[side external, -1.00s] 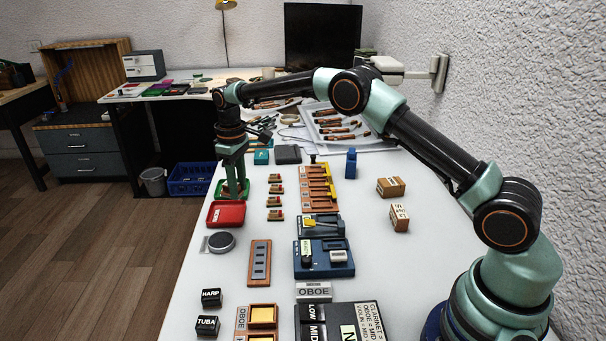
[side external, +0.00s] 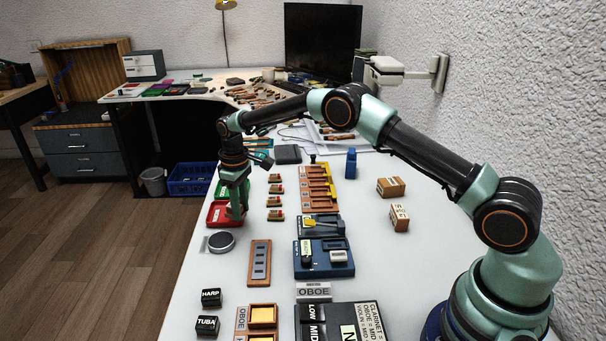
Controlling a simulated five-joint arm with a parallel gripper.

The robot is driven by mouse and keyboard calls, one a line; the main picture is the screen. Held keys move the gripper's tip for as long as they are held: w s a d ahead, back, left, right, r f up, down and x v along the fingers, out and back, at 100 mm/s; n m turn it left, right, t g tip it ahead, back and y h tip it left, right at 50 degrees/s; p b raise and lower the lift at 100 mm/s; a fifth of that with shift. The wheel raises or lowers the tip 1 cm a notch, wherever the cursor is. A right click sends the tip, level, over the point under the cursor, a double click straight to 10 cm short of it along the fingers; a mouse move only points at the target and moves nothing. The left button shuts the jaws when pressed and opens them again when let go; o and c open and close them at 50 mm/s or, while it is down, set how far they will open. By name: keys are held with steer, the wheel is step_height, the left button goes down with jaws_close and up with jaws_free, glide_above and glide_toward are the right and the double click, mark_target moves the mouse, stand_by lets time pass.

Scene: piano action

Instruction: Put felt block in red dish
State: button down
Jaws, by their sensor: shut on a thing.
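The red dish (side external: 213,221) sits near the left edge of the white table. My gripper (side external: 235,216) points down over the right part of the red dish, with its fingertips at or just above the dish floor. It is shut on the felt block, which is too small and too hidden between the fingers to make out. A green dish (side external: 221,188) stands just behind the red dish, partly covered by my gripper.
A row of small wood, red and pale pieces (side external: 275,202) lies right of the dishes. A round dark tin (side external: 221,241) stands just in front of the red dish. A wooden key rack (side external: 318,185) and blue fixtures (side external: 323,258) stand further right.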

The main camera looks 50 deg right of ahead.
steer(key=shift+f, duration=0.25)
steer(key=c, duration=0.5)
jaws_free()
steer(key=shift+c, duration=0.2)
steer(key=s+r+m+t, duration=0.1)
steer(key=s+r, duration=0.1)
steer(key=r, duration=0.8)
steer(key=s+r, duration=0.2)
steer(key=r, duration=0.8)
steer(key=s+d+r+m+t, duration=0.1)
steer(key=s+r+t, duration=0.15)
steer(key=s, duration=0.55)
steer(key=s+d+r+m+t, duration=0.15)
steer(key=s+r, duration=0.25)
steer(key=s, duration=0.4)
steer(key=s+d+f+m, duration=0.1)
steer(key=s+f, duration=0.3)
steer(key=s, duration=0.4)
steer(key=shift+s+t, duration=0.2)
steer(key=shift+t, duration=0.1)
